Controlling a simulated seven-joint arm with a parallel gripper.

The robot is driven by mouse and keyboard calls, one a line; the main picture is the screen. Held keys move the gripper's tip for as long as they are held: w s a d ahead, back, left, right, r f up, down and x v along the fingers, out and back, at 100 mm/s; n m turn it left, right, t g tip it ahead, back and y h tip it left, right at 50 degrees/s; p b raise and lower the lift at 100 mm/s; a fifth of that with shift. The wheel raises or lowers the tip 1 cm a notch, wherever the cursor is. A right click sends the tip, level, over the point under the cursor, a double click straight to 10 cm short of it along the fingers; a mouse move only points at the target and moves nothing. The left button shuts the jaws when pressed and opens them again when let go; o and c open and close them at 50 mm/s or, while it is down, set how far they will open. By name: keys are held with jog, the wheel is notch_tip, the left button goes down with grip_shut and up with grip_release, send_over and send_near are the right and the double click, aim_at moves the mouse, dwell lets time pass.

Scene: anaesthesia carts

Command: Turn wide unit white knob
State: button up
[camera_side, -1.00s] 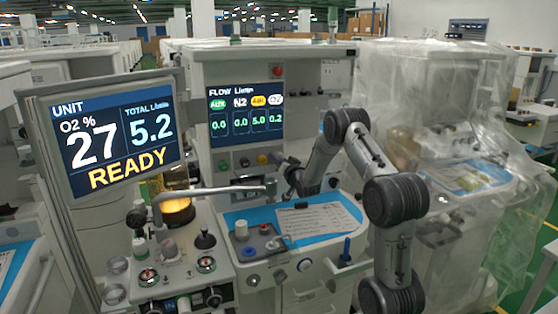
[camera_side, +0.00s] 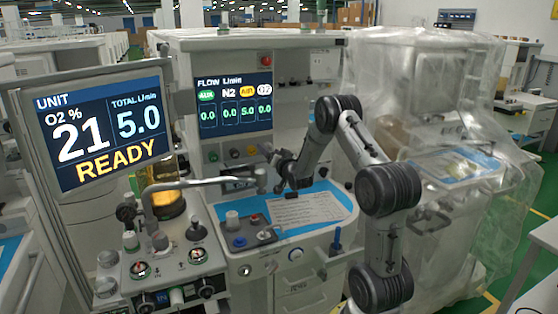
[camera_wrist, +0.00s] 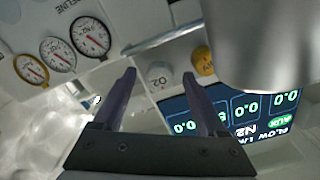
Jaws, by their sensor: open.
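The white knob (camera_wrist: 159,75), marked O2, is on the wide unit's panel in the wrist view. My gripper (camera_wrist: 165,78) is open, with one dark finger on each side of the knob as seen in the wrist view and a visible gap to both. I cannot tell the depth between fingertips and knob. In the side view my gripper is small and dark, in front of the wide unit just right of its knob row. The flow screen (camera_side: 233,102) above that row reads 5.0 under AIR and 0.0 under O2.
A yellow knob (camera_wrist: 203,60) sits right beside the white one. Round gauges (camera_wrist: 58,54) are at upper left in the wrist view. A tilted display (camera_side: 103,126) reads 21 and 5.0, READY. A clipboard paper (camera_side: 305,209) lies on the blue work surface. A plastic-covered unit (camera_side: 430,150) stands at right.

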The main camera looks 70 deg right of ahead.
jog(key=v, duration=1.2)
jog(key=w+a+r+n+t+y, duration=0.2)
jog(key=w+a+r+t, duration=0.15)
jog(key=a+r, duration=0.35)
jog(key=w+a+r+n+t+y, duration=0.2)
jog(key=w+a+r, duration=0.3)
jog(key=a+r, duration=0.25)
jog(key=s+a+r+n+y, duration=0.1)
jog(key=a+r+n+y, duration=0.35)
jog(key=a, duration=0.65)
jog(key=s+a+f+n+g+y, duration=0.3)
jog(key=s+a+g+y, duration=0.15)
jog(key=s+a, duration=0.45)
jog(key=s+a+f+n+g, duration=0.1)
jog(key=s+f+n+g, duration=0.2)
jog(key=s+f+g, duration=0.5)
jog(key=s+f, duration=0.3)
jog(key=s, duration=0.2)
jog(key=shift+s, duration=0.3)
